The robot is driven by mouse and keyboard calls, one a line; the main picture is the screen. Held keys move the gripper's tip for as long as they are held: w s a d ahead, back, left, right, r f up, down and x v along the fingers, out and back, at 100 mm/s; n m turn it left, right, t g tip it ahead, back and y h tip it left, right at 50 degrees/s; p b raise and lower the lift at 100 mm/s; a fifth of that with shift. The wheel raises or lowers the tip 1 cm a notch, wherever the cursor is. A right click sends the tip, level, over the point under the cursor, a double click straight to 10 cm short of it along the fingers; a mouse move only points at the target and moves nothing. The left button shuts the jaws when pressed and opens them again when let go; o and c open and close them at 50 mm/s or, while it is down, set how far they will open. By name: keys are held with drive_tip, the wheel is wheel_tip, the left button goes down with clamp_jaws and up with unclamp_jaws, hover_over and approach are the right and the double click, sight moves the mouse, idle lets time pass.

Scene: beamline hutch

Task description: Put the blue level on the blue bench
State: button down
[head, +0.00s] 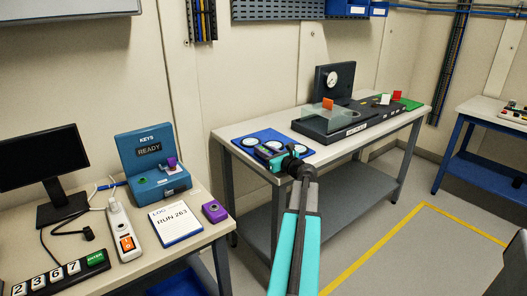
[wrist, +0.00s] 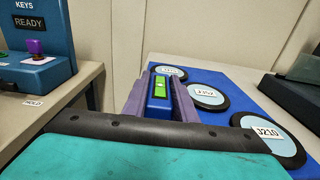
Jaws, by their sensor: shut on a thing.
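The blue level, with a green vial, (wrist: 160,90) shows between the purple fingers of my gripper (wrist: 160,97) in the wrist view. My gripper is shut on it. In the head view my gripper (head: 262,152) reaches over the blue tray of labelled discs on the middle bench, and the level is hard to make out there. I cannot tell whether the level touches the tray. A bench with a blue frame and pale top (head: 474,113) stands at the far right edge of the head view.
The blue tray (wrist: 215,75) holds round labelled discs. The middle bench (head: 228,136) also carries a dark gauge instrument (head: 334,80). On the left desk are a blue key box (head: 150,160), power strip (head: 122,232) and monitor (head: 42,160). Yellow-lined floor (head: 400,245) lies open at right.

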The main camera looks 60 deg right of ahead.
drive_tip(key=shift+f, duration=0.1)
drive_tip(key=c, duration=1.4)
unclamp_jaws()
drive_tip(key=shift+c, duration=0.2)
drive_tip(key=shift+r, duration=0.2)
drive_tip(key=v, duration=1.2)
drive_tip(key=shift+a+f, duration=0.1)
drive_tip(key=shift+o, duration=0.4)
